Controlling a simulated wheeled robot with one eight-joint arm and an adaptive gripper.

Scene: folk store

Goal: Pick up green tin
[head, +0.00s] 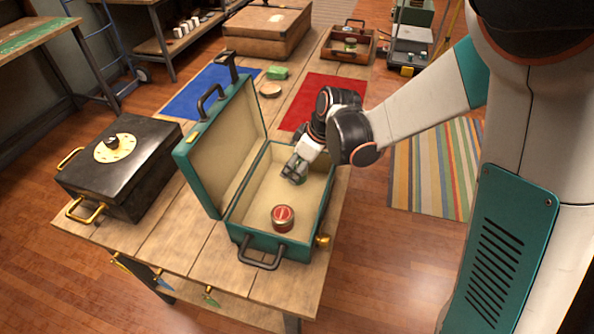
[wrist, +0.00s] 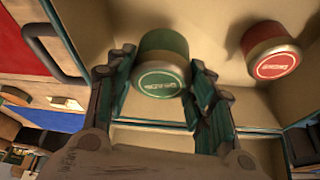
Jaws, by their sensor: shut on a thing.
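The green tin (wrist: 162,62) sits between the two fingers of my gripper (wrist: 160,85) in the wrist view, and both fingers press against its sides. In the head view my gripper (head: 294,172) reaches into the open teal case (head: 240,225), near its far end. There the tin is mostly hidden by the fingers. A red tin (head: 283,217) stands in the case nearer its front handle, apart from my gripper. It also shows in the wrist view (wrist: 271,50), to the right of the green tin.
The raised lid (head: 225,145) of the case stands to the left of my gripper. A black box with a gold dial (head: 115,165) sits left of the case.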

